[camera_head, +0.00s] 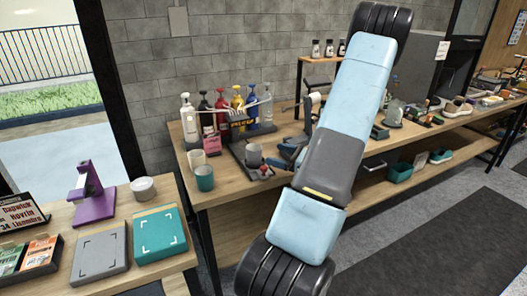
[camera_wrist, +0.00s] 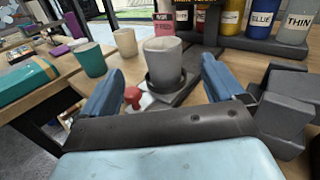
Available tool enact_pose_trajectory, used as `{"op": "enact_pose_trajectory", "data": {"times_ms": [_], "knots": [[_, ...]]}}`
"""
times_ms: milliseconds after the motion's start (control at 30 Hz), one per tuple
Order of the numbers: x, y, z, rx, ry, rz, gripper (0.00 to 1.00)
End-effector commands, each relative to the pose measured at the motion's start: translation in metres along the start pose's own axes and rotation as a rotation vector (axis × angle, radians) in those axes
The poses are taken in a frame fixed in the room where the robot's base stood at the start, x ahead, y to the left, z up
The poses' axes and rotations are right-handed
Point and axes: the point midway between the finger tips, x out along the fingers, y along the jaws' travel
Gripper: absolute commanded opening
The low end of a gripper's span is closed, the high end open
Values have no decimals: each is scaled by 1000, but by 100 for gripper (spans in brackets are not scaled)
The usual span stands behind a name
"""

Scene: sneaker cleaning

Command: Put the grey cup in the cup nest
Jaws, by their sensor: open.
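The grey cup (camera_wrist: 163,58) stands upright in the wrist view, its lower end inside a dark ring that looks like the cup nest (camera_wrist: 152,86). The nest is on a dark tray. In the head view the grey cup (camera_head: 253,152) shows on that tray, left of my gripper (camera_head: 287,153). In the wrist view my gripper (camera_wrist: 163,68) is open, with one blue finger on each side of the cup and visible gaps between. The cup's underside and the far side of the ring are hidden.
A red-knobbed tool (camera_wrist: 132,97) stands just in front of the nest, near the left finger. A teal cup (camera_wrist: 90,59) and a cream cup (camera_wrist: 125,41) stand to the left. A bottle rack (camera_wrist: 263,45) is behind right. Dark grey blocks (camera_wrist: 285,105) sit near the right finger.

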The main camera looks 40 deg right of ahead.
Motion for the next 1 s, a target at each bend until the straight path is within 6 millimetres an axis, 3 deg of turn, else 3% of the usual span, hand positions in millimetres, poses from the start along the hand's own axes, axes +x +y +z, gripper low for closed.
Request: {"op": "enact_pose_trajectory", "data": {"times_ms": [167, 300, 500, 767, 1000], "knots": [[25, 26, 23, -81, 47, 132, 95], [54, 68, 51, -203, 117, 319, 95], [82, 133, 86, -407, 213, 587, 95], [93, 210, 122, -707, 319, 899, 95], [85, 267, 152, -1018, 395, 1142, 95]]}}
